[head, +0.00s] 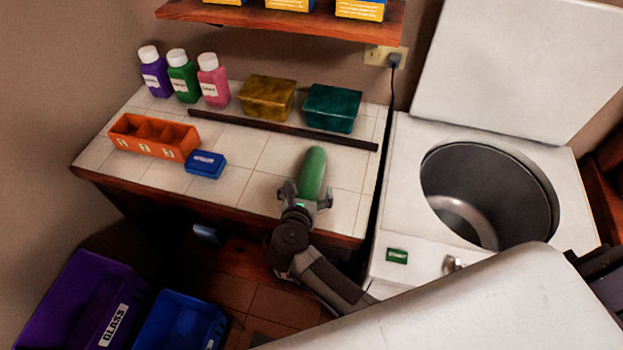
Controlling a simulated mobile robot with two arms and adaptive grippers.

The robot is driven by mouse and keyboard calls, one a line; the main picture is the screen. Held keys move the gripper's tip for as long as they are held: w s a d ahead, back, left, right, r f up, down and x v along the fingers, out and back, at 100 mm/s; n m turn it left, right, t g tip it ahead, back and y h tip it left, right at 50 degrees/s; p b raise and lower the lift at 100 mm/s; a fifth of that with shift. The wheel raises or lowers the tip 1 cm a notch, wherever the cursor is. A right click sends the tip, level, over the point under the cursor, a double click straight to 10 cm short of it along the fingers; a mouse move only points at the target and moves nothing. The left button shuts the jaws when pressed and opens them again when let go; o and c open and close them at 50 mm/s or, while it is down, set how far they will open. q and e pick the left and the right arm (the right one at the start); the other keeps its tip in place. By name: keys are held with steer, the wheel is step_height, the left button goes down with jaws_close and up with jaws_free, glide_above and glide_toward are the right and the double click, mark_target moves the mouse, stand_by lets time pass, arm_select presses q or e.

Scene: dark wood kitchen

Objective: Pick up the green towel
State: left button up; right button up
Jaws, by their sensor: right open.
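The green towel (314,168) is a rolled green cylinder on the white tiled counter, near its front right part. My right gripper (306,193) is at the near end of the towel. Its open fingers stand on the left and right of that end. Whether the fingers touch the towel cannot be told. The gripper hides the towel's near end. My left gripper is not in view.
An orange divided box (154,137) and a small blue box (205,164) sit left on the counter. A dark strip (280,129) runs behind the towel. Bottles, a yellow box (267,97) and a teal box (332,108) stand behind it. An open washer (405,190) is right.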

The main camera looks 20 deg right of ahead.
steer(key=shift+x, duration=1.15)
steer(key=shift+s+a, duration=0.1)
steer(key=shift+a, duration=0.05)
steer(key=shift+c, duration=1.4)
steer(key=c, duration=1.1)
steer(key=shift+o, duration=0.2)
steer(key=shift+r, duration=0.2)
